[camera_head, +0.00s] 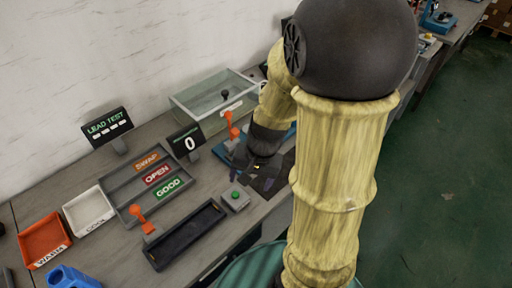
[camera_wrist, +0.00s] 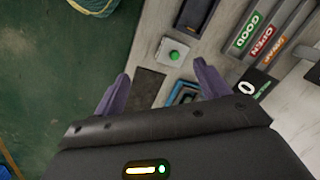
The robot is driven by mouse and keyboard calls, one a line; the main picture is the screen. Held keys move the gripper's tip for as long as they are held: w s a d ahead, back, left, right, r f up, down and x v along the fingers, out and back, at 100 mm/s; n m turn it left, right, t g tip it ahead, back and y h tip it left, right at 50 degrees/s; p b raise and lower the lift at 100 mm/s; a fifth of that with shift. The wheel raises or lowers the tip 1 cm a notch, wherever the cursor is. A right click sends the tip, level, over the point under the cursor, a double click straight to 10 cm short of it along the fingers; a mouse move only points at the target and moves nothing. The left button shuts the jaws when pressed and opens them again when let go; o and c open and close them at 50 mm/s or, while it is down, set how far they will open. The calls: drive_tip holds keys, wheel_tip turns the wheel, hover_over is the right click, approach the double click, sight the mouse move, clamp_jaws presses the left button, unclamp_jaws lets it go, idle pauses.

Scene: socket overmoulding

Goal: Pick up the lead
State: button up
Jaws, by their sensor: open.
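My gripper (camera_head: 255,172) is open over the workbench, above a dark flat plate (camera_head: 286,166). In the wrist view the two purple-grey fingers of my gripper (camera_wrist: 162,72) stand wide apart with nothing held between them. The dark plate (camera_wrist: 147,87) shows between them, and a blue-edged fixture (camera_wrist: 183,94) lies beside it, near the right finger. I cannot make out a lead clearly in either view. A small yellow-orange spot (camera_head: 257,167) shows between the fingers in the head view, too small to identify.
A green button box (camera_head: 235,199) sits close to my gripper, with a long black tray (camera_head: 186,235) beyond. A counter display (camera_head: 187,142), the SWAP/OPEN/GOOD rack (camera_head: 128,205), a clear-sided tank (camera_head: 214,100), and white (camera_head: 88,211) and orange (camera_head: 43,241) trays stand on the bench (camera_head: 152,131).

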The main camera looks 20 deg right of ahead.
drive_tip(key=w+d+f+m+t+y+b, duration=0.3)
drive_tip(key=w+d+f+m+y+b, duration=0.25)
drive_tip(key=f+m, duration=0.5)
drive_tip(key=w+d+m+t+h+b, duration=0.1)
drive_tip(key=w+d+m+t+b, duration=0.1)
drive_tip(key=d+m, duration=0.5)
drive_tip(key=w+d+m+t+h+b, duration=0.1)
drive_tip(key=w+d+m+t+b, duration=0.2)
drive_tip(key=d+m+t, duration=0.3)
drive_tip(key=w+d+m, duration=0.1)
drive_tip(key=d, duration=0.2)
drive_tip(key=shift+w+f+m+t+h, duration=0.2)
drive_tip(key=shift+f+m+t+h, duration=0.1)
drive_tip(key=shift+m+h, duration=0.05)
drive_tip(key=x, duration=1.2)
drive_tip(key=shift+f, duration=0.1)
